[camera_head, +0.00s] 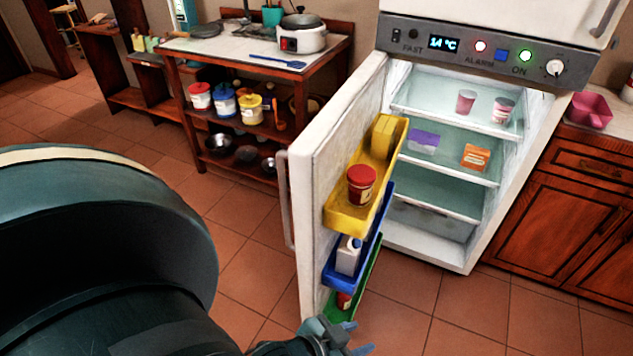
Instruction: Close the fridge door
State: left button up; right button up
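The fridge door (312,185) stands wide open, swung out to the left and toward me, with its shelved inner side showing. Its handle (286,200) is on the outer left side. The door holds a yellow bin (345,222), a blue bin (340,278) and a green bin (358,285). The fridge interior (440,150) is exposed and lit. My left gripper (362,338) is at the bottom edge, near the door's lower end, with its fingertips apart and nothing seen between them. I cannot tell whether it touches the door. My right gripper is not in view.
A wooden shelf table (255,72) with a cooker (300,35) and pots stands behind the door on the left. Wooden cabinets (570,200) with a pink container (590,110) stand right of the fridge. The tiled floor (450,315) before the fridge is clear.

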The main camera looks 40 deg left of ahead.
aim_at(339, 137)
jog(key=k+j, duration=0.1)
jog(key=j, duration=0.6)
jog(key=k+j, duration=0.15)
jog(key=j, duration=1.35)
jog(key=k+j, duration=0.25)
jog(key=j, duration=0.2)
jog(key=z, duration=0.05)
